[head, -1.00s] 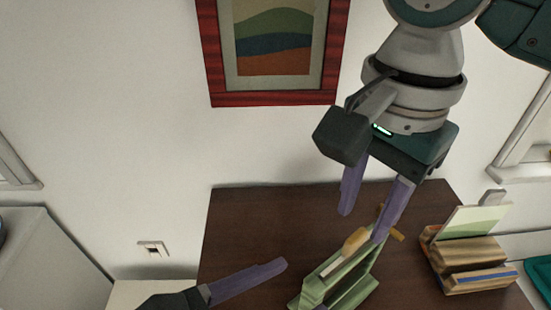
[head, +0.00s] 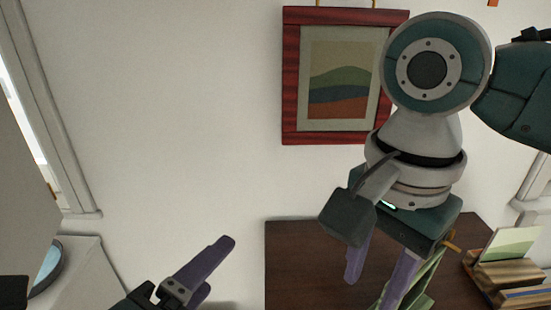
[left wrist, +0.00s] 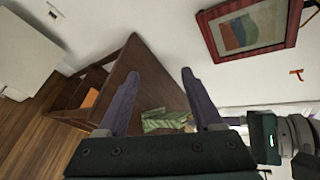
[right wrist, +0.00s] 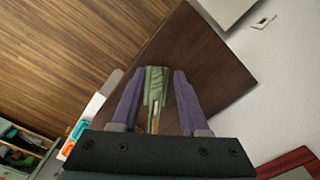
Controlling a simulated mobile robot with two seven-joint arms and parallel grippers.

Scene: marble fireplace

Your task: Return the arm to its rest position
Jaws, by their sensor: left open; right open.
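My left gripper (head: 219,264) comes in low from the left in the head view, in front of bare wall. It also shows in the left wrist view (left wrist: 160,74), fingers apart with nothing between them. My right gripper (head: 373,288) hangs down at the right, over the dark brown table (head: 310,250). In the right wrist view its fingers (right wrist: 157,74) are apart. A green object (right wrist: 155,88) shows between them there, apparently beyond the tips. In the head view that green object (head: 427,282) is partly hidden behind the right gripper.
A wooden holder with a green-and-white card (head: 513,246) stands at the table's right. A red-framed picture (head: 292,80) hangs on the wall behind. A grey-white surface with a round dish (head: 46,265) is at the far left. The wall between is clear.

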